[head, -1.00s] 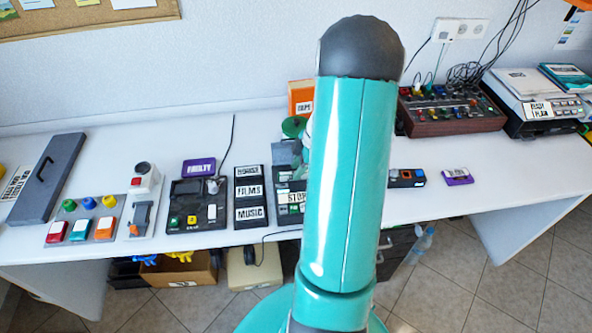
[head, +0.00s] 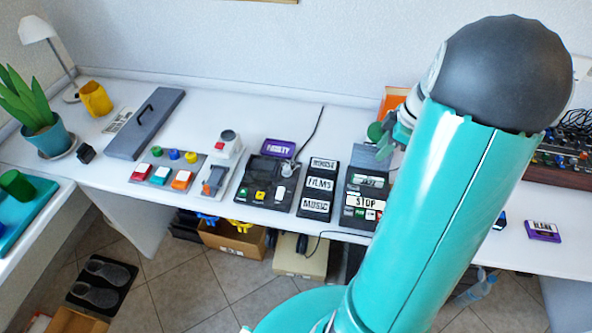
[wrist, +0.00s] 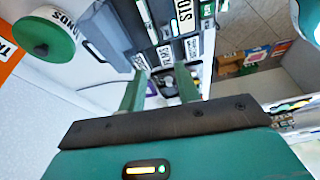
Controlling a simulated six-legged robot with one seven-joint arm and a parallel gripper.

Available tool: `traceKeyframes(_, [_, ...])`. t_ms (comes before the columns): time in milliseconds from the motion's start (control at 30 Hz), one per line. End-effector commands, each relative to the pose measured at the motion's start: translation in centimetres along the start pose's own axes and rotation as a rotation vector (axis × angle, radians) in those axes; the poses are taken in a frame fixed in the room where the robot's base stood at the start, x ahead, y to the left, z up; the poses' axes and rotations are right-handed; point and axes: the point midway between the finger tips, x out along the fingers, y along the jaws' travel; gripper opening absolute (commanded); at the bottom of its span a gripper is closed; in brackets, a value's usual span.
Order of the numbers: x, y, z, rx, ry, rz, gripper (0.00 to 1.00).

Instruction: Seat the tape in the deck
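The deck (head: 352,212) is a dark box labelled STOP with small coloured buttons, near the desk's front edge. A grey panel, which looks like its raised lid (head: 368,155), stands at its back. A purple tape marked FAULTY (head: 278,148) lies behind a dark joystick box. A second purple tape (head: 542,231), its label perhaps BLANK, lies to the right of my arm. My gripper (wrist: 161,90) has two green fingers apart in the wrist view, with no tape visible between them. In the head view it is mostly hidden behind my arm, near the deck's back.
A labelled rack (head: 318,187) stands left of the deck. The joystick box (head: 265,183) and a button panel (head: 170,172) are farther left. A green round thing (wrist: 45,38) is close to my gripper.

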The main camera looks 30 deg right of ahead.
Motion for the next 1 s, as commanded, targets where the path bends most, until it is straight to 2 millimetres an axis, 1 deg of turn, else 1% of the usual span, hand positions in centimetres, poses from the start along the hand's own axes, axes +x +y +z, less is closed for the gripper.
traceKeyframes(33, [-0.8,-1.1,-2.8,0.015,-0.023,0.011,0.33])
traceKeyframes(67, [-1.3,-1.8,-4.2,0.036,-0.036,0.019,0.33])
traceKeyframes(100, [-1.9,-2.8,-6.1,0.066,-0.054,0.031,0.33])
traceKeyframes(167, [-2.6,-4.6,-8.7,0.114,-0.075,0.053,0.33])
traceKeyframes(200, [-3.1,-5.8,-10.3,0.147,-0.086,0.071,0.33])
traceKeyframes(267, [-3.7,-7.8,-12.5,0.195,-0.098,0.099,0.33])
traceKeyframes(300, [-4.1,-9.2,-13.8,0.227,-0.102,0.119,0.33])
traceKeyframes(367, [-4.7,-11.3,-15.7,0.276,-0.102,0.15,0.33])
traceKeyframes(400, [-5.1,-12.8,-16.7,0.309,-0.099,0.172,0.33])
traceKeyframes(467, [-5.6,-14.9,-18.1,0.358,-0.089,0.204,0.33])
traceKeyframes(500, [-5.9,-16.4,-18.9,0.392,-0.076,0.226,0.33])
traceKeyframes(633, [-6.7,-21.1,-20.7,0.501,-0.018,0.286,0.33])
traceKeyframes(700, [-7.0,-23.4,-21.3,0.56,0.023,0.31,0.33])
traceKeyframes(800, [-7.2,-26.1,-21.7,0.635,0.083,0.332,0.33])
traceKeyframes(900, [-7.4,-27.7,-21.7,0.69,0.127,0.34,0.33])
traceKeyframes(1000, [-7.4,-28.4,-21.7,0.718,0.147,0.342,0.33])
